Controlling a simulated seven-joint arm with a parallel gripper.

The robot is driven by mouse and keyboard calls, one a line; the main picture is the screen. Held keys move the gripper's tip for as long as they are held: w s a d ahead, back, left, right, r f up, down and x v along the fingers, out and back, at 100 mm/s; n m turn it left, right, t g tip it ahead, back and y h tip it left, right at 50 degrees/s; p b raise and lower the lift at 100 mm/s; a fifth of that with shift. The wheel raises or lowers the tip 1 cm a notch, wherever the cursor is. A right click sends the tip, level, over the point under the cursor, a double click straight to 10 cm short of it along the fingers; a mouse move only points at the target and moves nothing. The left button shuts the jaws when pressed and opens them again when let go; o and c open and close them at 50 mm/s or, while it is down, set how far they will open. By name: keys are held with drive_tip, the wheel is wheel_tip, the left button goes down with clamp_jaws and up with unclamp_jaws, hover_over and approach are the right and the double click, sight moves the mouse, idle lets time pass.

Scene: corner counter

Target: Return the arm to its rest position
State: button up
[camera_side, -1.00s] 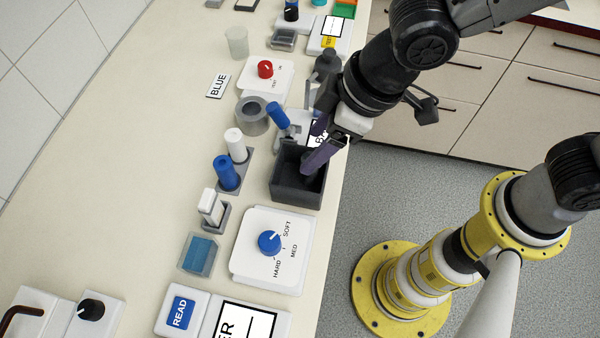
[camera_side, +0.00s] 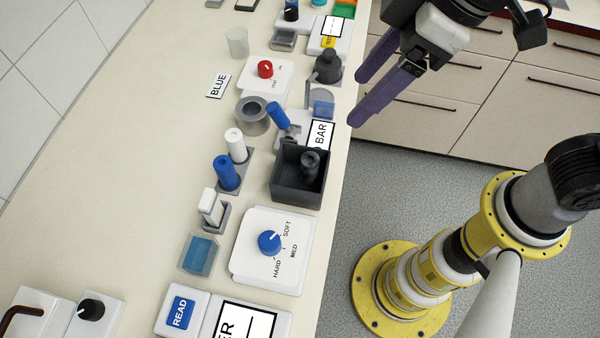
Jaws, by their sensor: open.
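My gripper (camera_side: 368,100) is at the upper right of the side view, raised and out past the counter's front edge. Its two purple fingers are apart with nothing between them. My arm's yellow and white base (camera_side: 400,290) stands on the grey floor at the lower right. A dark open box (camera_side: 284,192) sits at the counter's front edge, below and left of the gripper. A dark grey cylindrical piece (camera_side: 310,163) stands inside the box, apart from the gripper.
The counter (camera_side: 110,150) holds a blue-knob dial plate (camera_side: 258,270), a red-knob plate (camera_side: 251,77), a BAR display (camera_side: 320,135), a dark grey weight-like piece (camera_side: 327,68), a grey ring (camera_side: 251,115), and blue and white cylinders (camera_side: 224,170). Drawers (camera_side: 430,115) stand behind the gripper. The counter's left is clear.

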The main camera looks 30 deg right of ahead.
drive_tip(key=w+d+r+m+t+h, duration=0.1)
drive_tip(key=d+m, duration=0.2)
drive_tip(key=d, duration=0.6)
drive_tip(key=w+d+r+m+t, duration=0.1)
drive_tip(key=w+d+m+t, duration=0.15)
drive_tip(key=d, duration=0.65)
drive_tip(key=s+d+f+m+g+h, duration=0.1)
drive_tip(key=s+d+f+m+h, duration=0.1)
drive_tip(key=s+d+f, duration=0.5)
drive_tip(key=shift+s+d+m, duration=0.75)
drive_tip(key=shift+s+d, duration=0.2)
drive_tip(key=shift+s, duration=0.25)
